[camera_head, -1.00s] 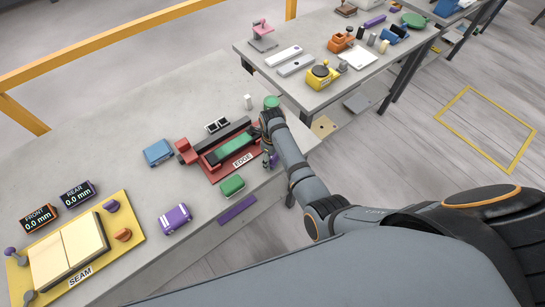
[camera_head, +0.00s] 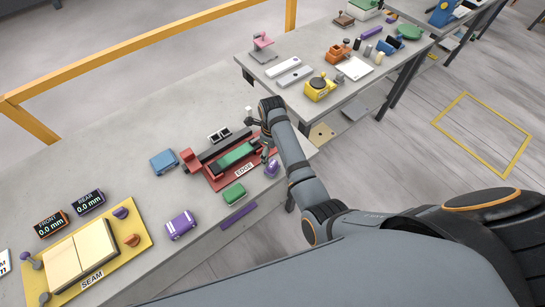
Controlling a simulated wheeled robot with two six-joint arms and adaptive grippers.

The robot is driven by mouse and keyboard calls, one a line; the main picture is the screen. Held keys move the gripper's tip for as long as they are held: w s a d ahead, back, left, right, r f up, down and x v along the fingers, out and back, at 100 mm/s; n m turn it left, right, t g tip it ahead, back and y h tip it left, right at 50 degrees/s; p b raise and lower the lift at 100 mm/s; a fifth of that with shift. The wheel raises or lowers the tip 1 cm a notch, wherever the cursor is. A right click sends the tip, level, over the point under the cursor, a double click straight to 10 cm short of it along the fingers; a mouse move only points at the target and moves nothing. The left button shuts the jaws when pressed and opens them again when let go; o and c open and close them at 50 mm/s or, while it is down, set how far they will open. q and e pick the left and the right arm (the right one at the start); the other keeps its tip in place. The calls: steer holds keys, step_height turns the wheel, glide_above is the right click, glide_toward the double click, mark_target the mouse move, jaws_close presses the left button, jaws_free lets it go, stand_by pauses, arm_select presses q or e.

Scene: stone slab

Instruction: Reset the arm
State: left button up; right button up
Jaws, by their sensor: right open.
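My right arm comes in from the lower right, and its dark gripper (camera_head: 255,137) is over the back right part of the red fixture marked EDGE. The gripper is open, with its fingers spread; I see nothing held between them. The red fixture (camera_head: 217,183) carries a green strip (camera_head: 234,155) and a dark bar, and the gripper covers its right end. I cannot tell whether the fingers touch it. My left gripper is not in view.
A blue block (camera_head: 164,161), a green block (camera_head: 234,193) and a purple block (camera_head: 180,224) stand around the fixture. A yellow SEAM board (camera_head: 139,226) lies at the left. A second table (camera_head: 300,101) with several items stands behind. The bench's back left is clear.

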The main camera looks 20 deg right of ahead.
steer(key=shift+w+r, duration=0.1)
steer(key=shift+r, duration=0.5)
